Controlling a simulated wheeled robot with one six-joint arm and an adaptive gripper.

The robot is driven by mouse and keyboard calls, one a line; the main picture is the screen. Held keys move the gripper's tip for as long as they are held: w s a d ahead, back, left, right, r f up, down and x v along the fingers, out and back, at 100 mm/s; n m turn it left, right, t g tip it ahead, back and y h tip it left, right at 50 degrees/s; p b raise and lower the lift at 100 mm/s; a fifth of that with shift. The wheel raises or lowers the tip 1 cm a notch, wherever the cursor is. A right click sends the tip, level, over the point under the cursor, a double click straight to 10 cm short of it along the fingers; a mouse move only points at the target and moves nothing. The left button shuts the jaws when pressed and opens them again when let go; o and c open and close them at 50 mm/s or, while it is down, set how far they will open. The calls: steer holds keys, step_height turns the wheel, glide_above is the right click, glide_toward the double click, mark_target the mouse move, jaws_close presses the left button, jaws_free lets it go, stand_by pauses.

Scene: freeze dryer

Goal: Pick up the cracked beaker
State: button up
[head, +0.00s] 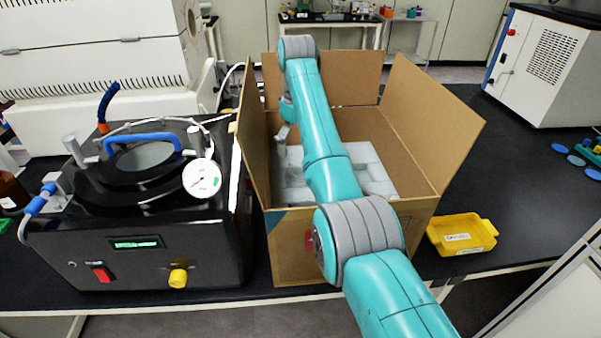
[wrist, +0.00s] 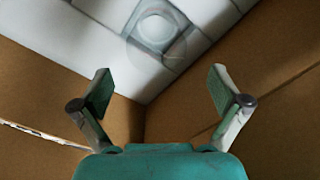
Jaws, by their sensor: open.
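In the wrist view a clear round glass vessel (wrist: 156,32), seen from above, sits in a square slot of the white foam insert (wrist: 85,42). It looks like a beaker, but I cannot make out a crack. My gripper (wrist: 160,88) is open and empty, its two fingers apart, with the glass beyond the fingertips toward the top of the picture. In the head view my arm reaches into the open cardboard box (head: 290,243), which holds the white foam (head: 372,177). The arm hides part of the box, and the glass cannot be made out there.
The box flaps stand up and out, with cardboard walls close around my gripper. A black freeze dryer (head: 140,262) with a gauge (head: 201,178) stands left of the box. A yellow tray (head: 462,233) lies on the dark bench to the right. Bench space behind the tray is clear.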

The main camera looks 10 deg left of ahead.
steer(key=f, duration=0.2)
steer(key=d+f, duration=0.1)
steer(key=f, duration=0.1)
steer(key=shift+s+f, duration=0.15)
steer(key=shift+f, duration=0.45)
steer(key=c, duration=1.2)
